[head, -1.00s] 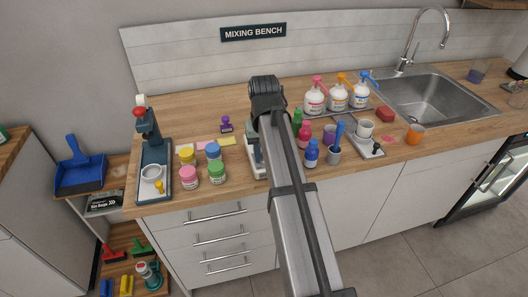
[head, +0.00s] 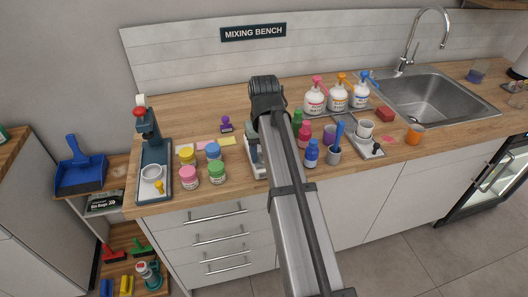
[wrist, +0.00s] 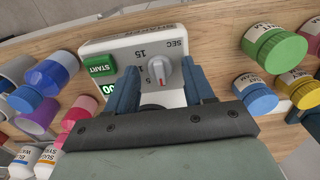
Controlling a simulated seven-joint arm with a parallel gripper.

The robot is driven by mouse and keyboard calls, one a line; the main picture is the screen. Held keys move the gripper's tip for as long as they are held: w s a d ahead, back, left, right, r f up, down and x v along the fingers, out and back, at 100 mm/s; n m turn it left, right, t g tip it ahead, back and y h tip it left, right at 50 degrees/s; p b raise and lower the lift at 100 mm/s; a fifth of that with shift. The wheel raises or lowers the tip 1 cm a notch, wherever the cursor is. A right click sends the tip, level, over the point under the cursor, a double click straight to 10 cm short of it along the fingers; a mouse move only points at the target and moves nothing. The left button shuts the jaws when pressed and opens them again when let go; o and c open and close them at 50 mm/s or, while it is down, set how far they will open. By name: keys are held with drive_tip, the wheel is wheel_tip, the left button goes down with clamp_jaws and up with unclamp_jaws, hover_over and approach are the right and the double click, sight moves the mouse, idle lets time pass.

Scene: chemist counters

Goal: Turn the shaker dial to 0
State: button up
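The shaker (wrist: 130,55) has a pale face in the wrist view, with a green START button (wrist: 99,66), a small green display (wrist: 108,88) and a grey dial (wrist: 160,72). Marks reading 15 and 5 and the word SEC show around the dial. A reddish mark shows on the dial, but its exact setting is hard to read. My gripper (wrist: 163,88) is open, its two blue fingers apart on either side of the dial. The right finger looks closer to it; contact is not clear. In the head view my arm hides most of the shaker (head: 255,168).
Several jars, including a green one (head: 216,172), stand left of the shaker. Bottles, including a blue one (head: 312,154), stand close on its right. Pump bottles (head: 338,97) stand behind, and the sink (head: 430,98) is further right. A press-like stand (head: 150,150) is at the left end.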

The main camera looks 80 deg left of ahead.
wheel_tip(320, 180, up, 14)
drive_tip(key=shift+f, duration=0.1)
idle(0.7)
idle(0.5)
